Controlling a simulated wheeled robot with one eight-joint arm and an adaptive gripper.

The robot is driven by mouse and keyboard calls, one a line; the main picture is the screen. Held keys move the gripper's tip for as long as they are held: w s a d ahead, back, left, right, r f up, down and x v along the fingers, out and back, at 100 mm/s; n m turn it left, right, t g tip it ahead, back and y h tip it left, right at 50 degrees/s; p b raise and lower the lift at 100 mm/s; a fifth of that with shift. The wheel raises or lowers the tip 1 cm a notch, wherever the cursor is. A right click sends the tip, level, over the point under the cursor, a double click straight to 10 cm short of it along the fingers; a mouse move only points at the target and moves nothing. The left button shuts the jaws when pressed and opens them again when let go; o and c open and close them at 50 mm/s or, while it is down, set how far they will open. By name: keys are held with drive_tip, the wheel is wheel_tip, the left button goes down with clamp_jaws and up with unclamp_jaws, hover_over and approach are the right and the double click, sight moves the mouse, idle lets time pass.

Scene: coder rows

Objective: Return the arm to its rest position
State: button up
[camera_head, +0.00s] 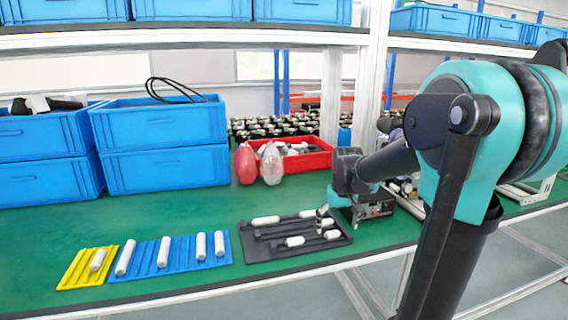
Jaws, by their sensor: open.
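My teal and black arm comes in from the right and reaches over the green worktable. My gripper (324,211) is small in view, just over the right edge of a black tray (262,262). It is open, and I see nothing held in it. The black tray holds several white-and-black cylindrical parts. Left of it lies a blue ribbed tray (205,262) with several white cylinders (163,252). Further left is a yellow ribbed tray (72,275) with one white cylinder (97,260).
Stacked blue crates (160,124) stand at the back left. A red bin (305,160) of parts, a red bottle (246,163) and a clear bottle (271,163) stand behind the black tray. A shelf (180,38) with blue crates runs above. The green table (190,212) is bare between crates and trays.

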drive_tip(key=s+f+t, duration=0.1)
drive_tip(key=s+f, duration=0.4)
drive_tip(key=s, duration=0.4)
drive_tip(key=s+d+f+m+t, duration=0.1)
drive_tip(key=s+f, duration=0.5)
drive_tip(key=s, duration=0.3)
drive_tip(key=shift+s+f+m, duration=0.25)
drive_tip(key=shift+s+m, duration=0.05)
